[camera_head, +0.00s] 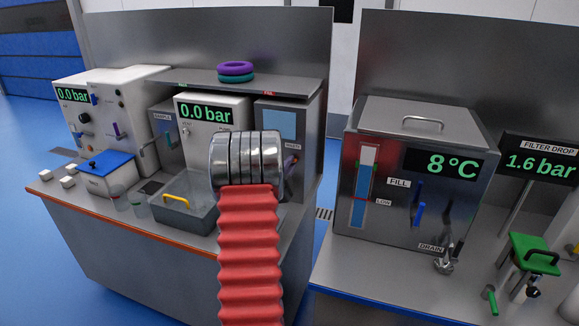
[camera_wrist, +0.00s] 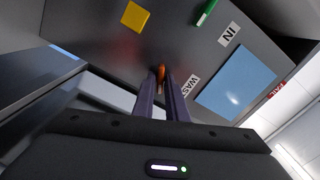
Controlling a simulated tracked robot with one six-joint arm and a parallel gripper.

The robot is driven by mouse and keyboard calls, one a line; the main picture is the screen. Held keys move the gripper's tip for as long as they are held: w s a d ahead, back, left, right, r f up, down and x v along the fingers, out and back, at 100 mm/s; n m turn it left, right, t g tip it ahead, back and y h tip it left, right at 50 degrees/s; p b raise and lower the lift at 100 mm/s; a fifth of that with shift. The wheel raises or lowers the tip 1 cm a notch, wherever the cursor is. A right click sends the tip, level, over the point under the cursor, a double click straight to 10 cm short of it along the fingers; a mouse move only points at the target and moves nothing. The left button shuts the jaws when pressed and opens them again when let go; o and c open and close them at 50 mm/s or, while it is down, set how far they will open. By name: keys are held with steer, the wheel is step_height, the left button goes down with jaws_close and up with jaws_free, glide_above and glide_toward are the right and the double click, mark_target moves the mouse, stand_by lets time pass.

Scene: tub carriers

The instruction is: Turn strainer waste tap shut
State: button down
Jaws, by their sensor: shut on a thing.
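In the wrist view an orange tap handle (camera_wrist: 161,72) sits on a dark grey panel, beside a label (camera_wrist: 190,85) that reads "WAS" before a finger covers the rest. My gripper (camera_wrist: 163,82) is shut on this handle, with its two dark fingers on either side of it. The fingers hide most of the handle, so its exact angle is unclear. A green handle (camera_wrist: 207,12) shows near the label "IN" (camera_wrist: 231,31) on the same panel. In the head view my arm's end covers most of the gripper and the handle.
The grey cabinet with a light blue window (camera_head: 280,123) stands under a shelf (camera_head: 270,85) carrying purple and teal rings (camera_head: 235,70). A grey basin (camera_head: 190,217) with a yellow handle lies left of my arm. A steel tank (camera_head: 420,112) stands on the right bench.

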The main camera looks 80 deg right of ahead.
steer(key=shift+s+f+m, duration=0.1)
steer(key=shift+s+m, duration=0.05)
steer(key=shift+m, duration=2.25)
steer(key=c, duration=1.8)
jaws_free()
steer(key=shift+c, duration=0.2)
steer(key=w+a, duration=0.1)
steer(key=a, duration=1.2)
steer(key=shift+w+a, duration=0.2)
steer(key=shift+a, duration=0.15)
steer(key=shift+o, duration=0.2)
steer(key=shift+f, duration=0.1)
